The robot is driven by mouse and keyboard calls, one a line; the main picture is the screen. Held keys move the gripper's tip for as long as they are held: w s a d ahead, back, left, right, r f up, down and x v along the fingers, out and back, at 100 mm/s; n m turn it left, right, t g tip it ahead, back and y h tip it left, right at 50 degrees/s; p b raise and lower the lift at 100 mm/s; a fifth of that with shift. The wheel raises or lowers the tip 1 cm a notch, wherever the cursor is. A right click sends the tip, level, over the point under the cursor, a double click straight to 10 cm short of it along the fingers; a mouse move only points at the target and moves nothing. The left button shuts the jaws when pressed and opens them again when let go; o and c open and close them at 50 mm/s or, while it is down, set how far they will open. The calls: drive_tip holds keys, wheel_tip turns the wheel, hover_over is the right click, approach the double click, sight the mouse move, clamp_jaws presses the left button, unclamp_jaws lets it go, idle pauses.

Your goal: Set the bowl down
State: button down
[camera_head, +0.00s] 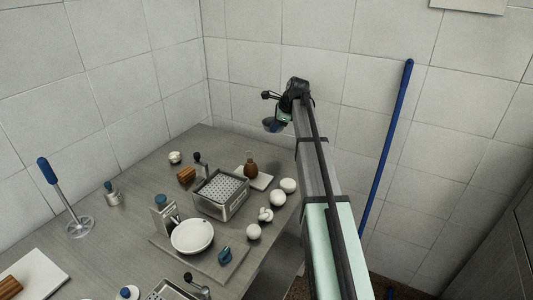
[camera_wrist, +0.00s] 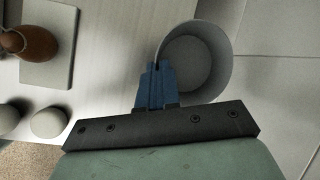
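A grey round bowl (camera_wrist: 196,62) hangs at my gripper (camera_wrist: 156,88). The blue fingertips are close together on the left-hand part of its rim, and the bowl looks empty. In the head view my gripper (camera_head: 284,117) is at the end of the outstretched arm, near the tiled wall, with the small dark bowl (camera_head: 271,126) just under it. The bowl appears held above the far right end of the table (camera_head: 236,141), apart from the things on it. How high it is above the table I cannot tell.
A perforated basket (camera_head: 222,193), a white board with a brown bottle (camera_head: 251,169), several white round objects (camera_head: 288,186) and a white dish (camera_head: 192,236) stand on the table. A blue pole (camera_head: 387,145) leans on the wall. The back table corner looks clear.

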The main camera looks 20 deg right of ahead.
drive_tip(key=shift+s+a+f+n+g+y, duration=0.25)
drive_tip(key=shift+f+n, duration=0.45)
drive_tip(key=shift+f, duration=0.95)
drive_tip(key=shift+s+a+f+n+g+y, duration=0.25)
drive_tip(key=shift+f+n, duration=0.45)
drive_tip(key=shift+f, duration=0.95)
drive_tip(key=shift+s+a+f+n+g+y, duration=0.3)
drive_tip(key=shift+f+n, duration=0.4)
drive_tip(key=shift+f, duration=0.95)
drive_tip(key=shift+w+f, duration=0.1)
drive_tip(key=shift+w, duration=0.05)
drive_tip(key=c, duration=1.4)
unclamp_jaws()
drive_tip(key=shift+o, duration=0.2)
drive_tip(key=v, duration=1.2)
